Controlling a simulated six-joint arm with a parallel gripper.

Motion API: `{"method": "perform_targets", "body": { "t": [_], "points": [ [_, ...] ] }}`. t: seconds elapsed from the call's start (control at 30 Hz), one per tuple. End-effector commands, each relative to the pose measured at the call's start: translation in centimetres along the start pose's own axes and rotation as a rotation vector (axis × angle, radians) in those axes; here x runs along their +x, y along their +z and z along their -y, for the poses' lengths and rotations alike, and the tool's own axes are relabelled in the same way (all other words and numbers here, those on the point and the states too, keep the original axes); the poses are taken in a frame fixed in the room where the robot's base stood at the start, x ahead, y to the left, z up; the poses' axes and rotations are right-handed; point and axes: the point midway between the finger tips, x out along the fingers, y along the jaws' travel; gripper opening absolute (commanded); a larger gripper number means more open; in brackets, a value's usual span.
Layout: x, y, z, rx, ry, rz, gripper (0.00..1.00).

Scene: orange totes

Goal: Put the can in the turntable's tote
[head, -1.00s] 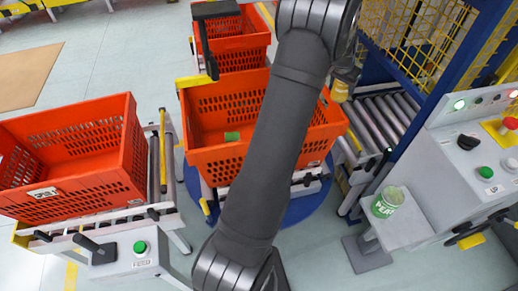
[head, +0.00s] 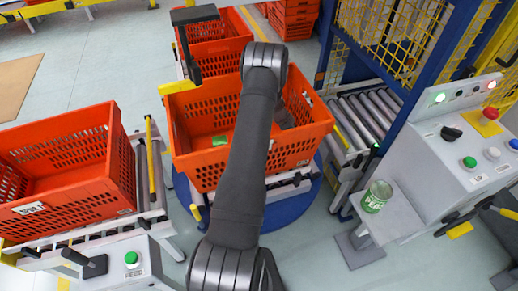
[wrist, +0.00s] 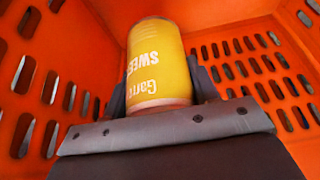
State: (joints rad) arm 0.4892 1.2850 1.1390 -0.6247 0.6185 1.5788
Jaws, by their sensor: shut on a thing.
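A yellow can (wrist: 160,68) with white lettering stands between the two fingers of my gripper (wrist: 163,82) in the wrist view. The gripper is shut on it, and orange slotted walls surround both. In the head view the turntable's tote (head: 205,178) is orange and sits in the middle over a blue round base. My arm reaches over this tote and hides most of my gripper and the can. Whether the can touches the tote's floor cannot be told.
A small green item (head: 219,141) lies in the turntable's tote. Another orange tote (head: 75,190) stands on rollers at the left. A green can (head: 376,197) stands on a small grey stand at the right, near the control box (head: 455,150) and roller conveyor (head: 375,118).

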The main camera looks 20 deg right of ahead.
Motion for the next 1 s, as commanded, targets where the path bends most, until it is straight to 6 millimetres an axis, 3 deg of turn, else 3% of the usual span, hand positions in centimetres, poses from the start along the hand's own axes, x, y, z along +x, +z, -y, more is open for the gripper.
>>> {"method": "perform_targets", "body": {
  "t": [0.2, 0.47, 0.7, 1.0],
  "points": [
    [3.7, 1.6, -0.1, 0.000, 0.001, 0.001, 0.21],
    [5.5, 2.3, -0.1, 0.000, 0.001, 0.000, 0.21],
    [8.2, 3.5, -0.1, 0.001, 0.000, 0.001, 0.21],
    [8.4, 3.5, 0.0, 0.001, -0.001, 0.000, 0.21]
  ]
}}
